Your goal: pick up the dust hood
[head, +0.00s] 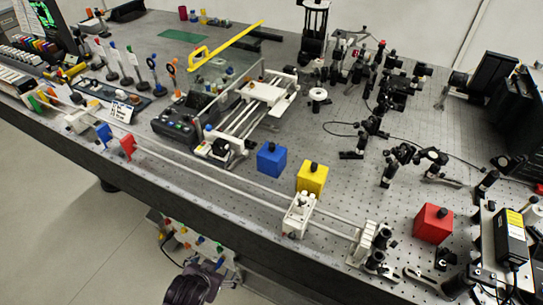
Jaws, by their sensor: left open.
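Three box-shaped covers with black knobs on top stand on the bench: a blue one (271,160), a yellow one (312,179) and a red one (433,224). Any of these could be the dust hood; I cannot tell which is meant. The blue and yellow boxes are close together near the middle, and the red one is apart at the right. My left gripper (204,268) is dark, open and low at the bottom, in front of the bench edge, well away from all three boxes. My right gripper is not in view.
A long rail (235,176) with white carriages runs along the bench's front, before the blue and yellow boxes. A yellow handled bar (228,46) lies toward the back. Black optics posts (375,125) crowd the right. Perforated bench top (350,195) is clear between the yellow and red boxes.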

